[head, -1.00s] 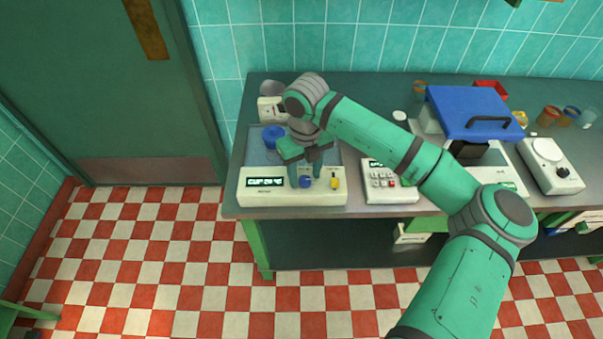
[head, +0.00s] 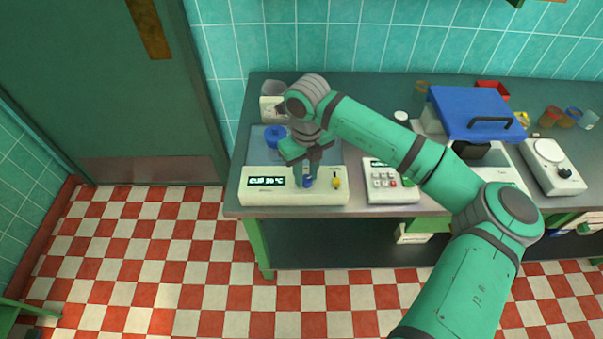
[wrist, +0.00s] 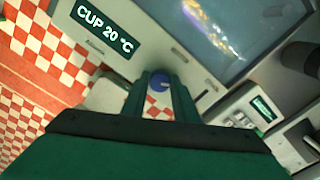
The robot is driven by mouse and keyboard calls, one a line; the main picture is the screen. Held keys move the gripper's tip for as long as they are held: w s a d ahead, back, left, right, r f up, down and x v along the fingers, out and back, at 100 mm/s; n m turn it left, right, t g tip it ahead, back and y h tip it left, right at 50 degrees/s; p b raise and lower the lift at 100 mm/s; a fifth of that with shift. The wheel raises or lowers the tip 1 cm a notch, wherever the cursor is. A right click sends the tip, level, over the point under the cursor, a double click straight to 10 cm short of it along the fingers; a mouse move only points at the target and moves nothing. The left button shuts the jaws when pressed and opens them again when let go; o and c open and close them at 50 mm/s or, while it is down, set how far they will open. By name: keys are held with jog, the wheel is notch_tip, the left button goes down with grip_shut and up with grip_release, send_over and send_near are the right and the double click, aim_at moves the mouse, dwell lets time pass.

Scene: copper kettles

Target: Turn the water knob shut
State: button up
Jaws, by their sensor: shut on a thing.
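The blue knob (head: 307,183) is on the front of a white unit (head: 262,197) at the left end of the counter. I take it for the water knob, though no label can be read. My gripper (head: 304,180) points down and is shut on this knob. In the wrist view, the blue knob (wrist: 159,82) shows between the two green fingers (wrist: 161,92), which hide its sides. The unit's display (wrist: 104,28) reads "CUP 20 °C". Which way the knob is turned cannot be told.
A yellow knob (head: 336,181) stands close to the right of my fingers. A keypad device (head: 387,186) and a blue-lidded box (head: 472,112) stand further right. The checked floor in front is clear.

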jog(key=n, duration=0.4)
jog(key=shift+s, duration=0.15)
jog(key=n, duration=0.4)
jog(key=shift+d+n, duration=0.1)
jog(key=shift+n, duration=0.2)
jog(key=n, duration=0.5)
jog(key=shift+s+n, duration=0.1)
jog(key=shift+n, duration=1.6)
jog(key=o, duration=1.1)
jog(key=shift+c, duration=0.2)
